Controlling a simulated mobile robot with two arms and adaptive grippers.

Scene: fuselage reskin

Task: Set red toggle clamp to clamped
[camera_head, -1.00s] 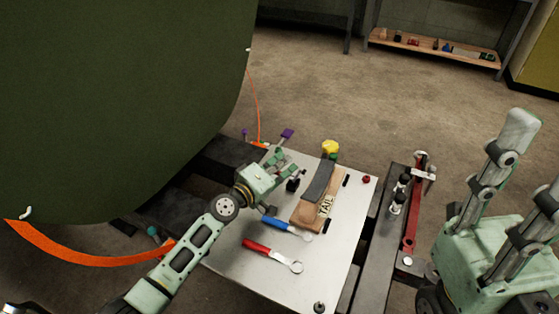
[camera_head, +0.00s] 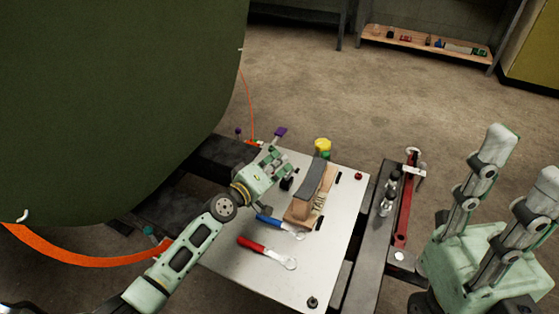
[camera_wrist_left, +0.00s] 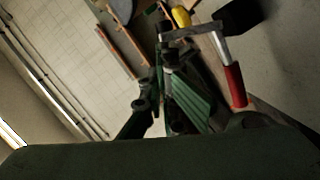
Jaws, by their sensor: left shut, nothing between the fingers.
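A toggle clamp with a red handle (camera_wrist_left: 235,84) and a metal lever shows at the upper right in the left wrist view. I cannot pick it out surely in the head view. My left gripper (camera_head: 281,162) is shut and empty, above the far left part of the white plate. Its dark fingers (camera_wrist_left: 160,104) show in the middle of the left wrist view, apart from the red handle in the picture. I cannot tell the depth between them. My right gripper (camera_head: 524,155) is open, its fingers upright at the right edge of the head view.
The green fuselage (camera_head: 110,90) fills the left.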

